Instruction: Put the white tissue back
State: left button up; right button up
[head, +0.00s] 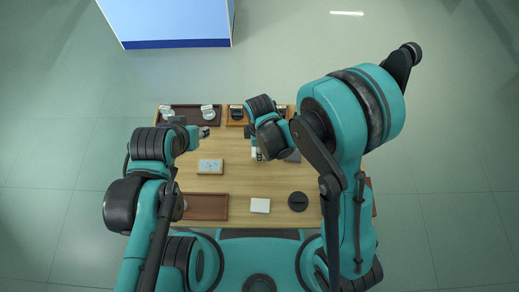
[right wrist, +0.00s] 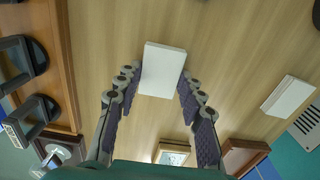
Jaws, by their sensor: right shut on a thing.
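The white tissue (right wrist: 163,68) is a flat white rectangle between the fingertips of my right gripper (right wrist: 160,80) in the right wrist view. The gripper is shut on it, with a finger along each side. In the head view my right gripper (head: 257,153) hangs over the table's middle, and the arm partly hides it. A second white block (head: 260,205) lies near the table's front edge; it also shows in the right wrist view (right wrist: 288,95). My left gripper (head: 203,131) is over the table's left side, too small to judge its fingers.
Trays with small items stand along the back, one brown (head: 180,108) and one orange-brown (head: 236,123). A pale box (head: 210,166) lies left of centre. A brown tray (head: 207,207) and a black round thing (head: 298,201) lie at the front. Bare wood lies between them.

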jog(key=shift+s, duration=0.1)
jog(key=o, duration=0.7)
jog(key=shift+f, duration=0.15)
jog(key=o, duration=0.4)
jog(key=shift+r, duration=0.2)
